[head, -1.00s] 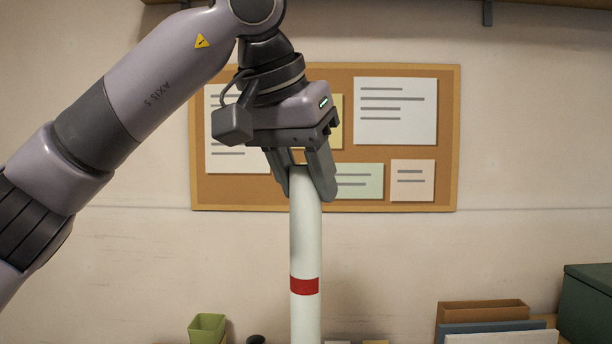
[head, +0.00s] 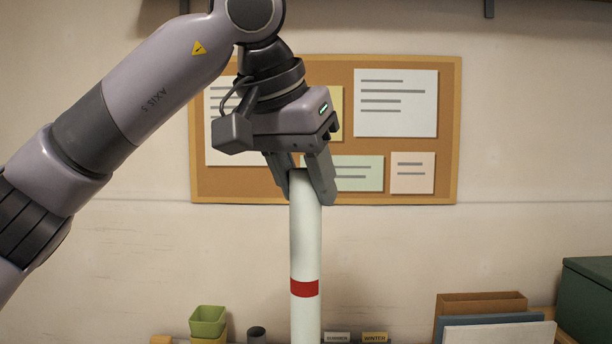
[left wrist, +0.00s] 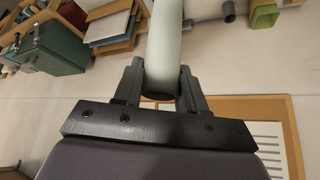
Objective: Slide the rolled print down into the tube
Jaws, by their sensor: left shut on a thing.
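The rolled print (head: 305,245) is a long white roll with a red band, hanging upright in the head view; its lower end is cut off by the picture's bottom edge. My left gripper (head: 308,186) is above it, pointing down, its two fingers shut on the roll's top end. In the left wrist view the rolled print (left wrist: 164,45) runs away between the fingers of my left gripper (left wrist: 160,85), its dark open end nearest the camera. I cannot make out the tube in either view. My right gripper is not in view.
A cork board (head: 240,185) with papers hangs on the wall behind. Along the bottom stand a green pot (head: 208,322), a small dark cylinder (head: 256,335), small labelled blocks (head: 374,337), upright folders (head: 498,334) and a dark green box (head: 588,300).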

